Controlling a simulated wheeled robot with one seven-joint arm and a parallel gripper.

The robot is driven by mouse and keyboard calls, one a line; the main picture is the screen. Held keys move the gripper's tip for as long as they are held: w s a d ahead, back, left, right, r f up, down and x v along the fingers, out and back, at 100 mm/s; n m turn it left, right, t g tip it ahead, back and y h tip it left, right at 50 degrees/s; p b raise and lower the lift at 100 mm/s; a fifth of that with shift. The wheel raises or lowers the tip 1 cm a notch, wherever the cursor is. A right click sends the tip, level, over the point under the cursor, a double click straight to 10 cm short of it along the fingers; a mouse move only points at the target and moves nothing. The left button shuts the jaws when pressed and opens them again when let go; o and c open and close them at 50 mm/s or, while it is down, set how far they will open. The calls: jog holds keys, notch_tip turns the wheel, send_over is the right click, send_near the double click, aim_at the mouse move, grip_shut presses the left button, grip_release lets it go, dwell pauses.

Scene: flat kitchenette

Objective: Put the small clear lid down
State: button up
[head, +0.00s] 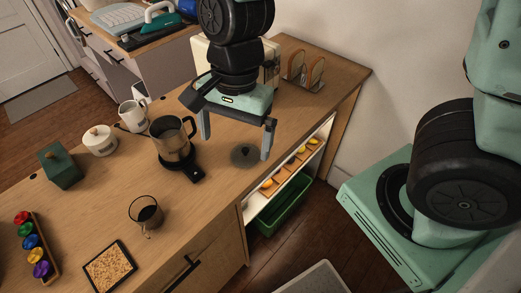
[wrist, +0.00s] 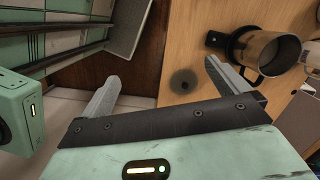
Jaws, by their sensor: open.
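The small clear lid (head: 245,155) lies on the wooden counter as a dark see-through disc with a small knob, right of the kettle. It also shows in the wrist view (wrist: 184,82) as a dark round disc flat on the wood, near the counter's edge. My gripper (head: 236,148) is open and empty above the lid, with its two fingers wide apart. In the wrist view the open fingers (wrist: 160,72) stand to either side of the lid, and nothing is between them in their grasp.
A glass kettle (head: 172,140) on a black base stands just left of the lid. A glass cup (head: 146,212), a cork mat (head: 110,268) and a white lidded pot (head: 99,140) are further left. A toast rack (head: 303,72) stands at the back. The counter's edge is close on the right.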

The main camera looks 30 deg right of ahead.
jog(key=s+r+n, duration=0.2)
jog(key=s+n, duration=0.2)
jog(key=n, duration=0.5)
jog(key=s+r+n+t+h, duration=0.1)
jog(key=s+r+n, duration=0.1)
jog(key=s+n, duration=0.3)
jog(key=n, duration=0.4)
jog(key=shift+d, duration=0.2)
notch_tip(320, 180, down, 3)
jog(key=b, duration=0.3)
jog(key=shift+w, duration=0.1)
